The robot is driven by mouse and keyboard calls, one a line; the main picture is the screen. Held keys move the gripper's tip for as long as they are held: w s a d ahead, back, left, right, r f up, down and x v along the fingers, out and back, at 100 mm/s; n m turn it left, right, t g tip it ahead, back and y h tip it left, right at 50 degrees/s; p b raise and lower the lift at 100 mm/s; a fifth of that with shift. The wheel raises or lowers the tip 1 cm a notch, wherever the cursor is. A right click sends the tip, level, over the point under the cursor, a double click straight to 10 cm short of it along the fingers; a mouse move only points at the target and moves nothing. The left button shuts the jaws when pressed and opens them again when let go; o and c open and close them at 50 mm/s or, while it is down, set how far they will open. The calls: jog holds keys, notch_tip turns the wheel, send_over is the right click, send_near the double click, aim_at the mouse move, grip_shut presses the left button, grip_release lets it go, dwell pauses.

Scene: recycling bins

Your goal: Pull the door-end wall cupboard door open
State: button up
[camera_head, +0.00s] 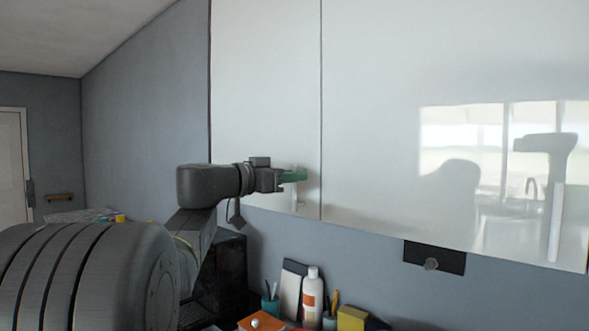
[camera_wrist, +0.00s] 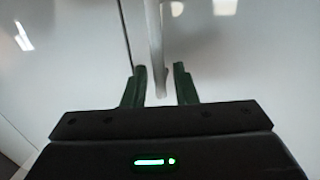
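The door-end wall cupboard door (camera_head: 262,60) is the glossy white panel at the left of the wall cupboards, and it looks closed. Its pale vertical bar handle (camera_head: 295,200) shows just below my fingers near the door's lower right edge. My gripper (camera_head: 296,175) has green fingers and is at the handle. In the wrist view, the handle (camera_wrist: 156,50) runs down between the two fingertips of my gripper (camera_wrist: 160,75), with a gap on each side. The fingers are open and not closed on it. Part of the handle is hidden behind the fingers in the head view.
A wider white cupboard door (camera_head: 400,60) with window reflections adjoins on the right. Below stand a white bottle (camera_head: 312,295), a teal pen cup (camera_head: 270,304) and a yellow box (camera_head: 352,318). A dark plate (camera_head: 434,257) is on the wall. A room door (camera_head: 11,160) is far left.

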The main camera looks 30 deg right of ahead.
jog(key=shift+d, duration=0.6)
jog(key=shift+w, duration=0.1)
grip_shut()
jog(key=shift+a, duration=0.2)
